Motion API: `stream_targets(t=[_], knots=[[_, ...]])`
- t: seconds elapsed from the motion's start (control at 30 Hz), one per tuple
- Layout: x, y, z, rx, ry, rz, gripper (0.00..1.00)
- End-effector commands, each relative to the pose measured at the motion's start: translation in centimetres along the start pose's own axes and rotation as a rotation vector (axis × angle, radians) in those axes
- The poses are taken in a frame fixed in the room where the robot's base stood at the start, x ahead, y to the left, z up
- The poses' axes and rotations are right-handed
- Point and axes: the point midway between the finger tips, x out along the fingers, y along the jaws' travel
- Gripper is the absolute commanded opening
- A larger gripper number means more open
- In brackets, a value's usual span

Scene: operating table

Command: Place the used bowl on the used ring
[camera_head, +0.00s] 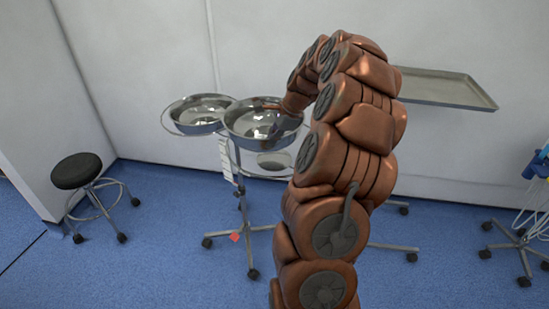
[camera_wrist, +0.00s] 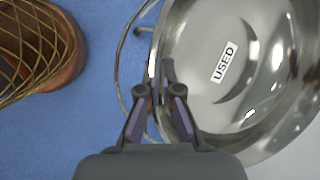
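The used bowl (camera_head: 262,130) is a shiny steel basin, held above the right side of the two-ring stand. In the wrist view the bowl (camera_wrist: 262,100) fills the right side, with a "USED" label inside it. My gripper (camera_wrist: 161,68) is shut on the bowl's near-left rim, one finger on each side. In the head view my gripper (camera_head: 276,128) reaches into the bowl from the right. The used ring (camera_head: 258,176) is a thin wire hoop that shows below the bowl. Part of it also shows left of the bowl in the wrist view (camera_wrist: 118,72). My arm hides its right part.
A second steel bowl (camera_head: 199,115) sits in the left ring, close beside the used bowl. A black stool (camera_head: 77,171) stands at the left. A metal tray (camera_head: 447,90) is behind my arm at the right. A wheeled stand (camera_head: 520,246) is at the far right.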

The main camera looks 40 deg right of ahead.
Motion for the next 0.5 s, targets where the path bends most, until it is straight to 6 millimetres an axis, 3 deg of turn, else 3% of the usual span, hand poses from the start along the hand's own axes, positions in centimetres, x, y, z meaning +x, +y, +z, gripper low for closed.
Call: stream_targets(t=[0.1, 0.23, 0.5], knots=[[-0.9, 0.2, -1.7, 0.052, 0.011, -0.027, 0.0], [-0.9, 0.4, -2.5, 0.074, 0.015, -0.038, 0.0], [2.4, 1.4, -3.7, 0.074, 0.014, -0.033, 0.0]])
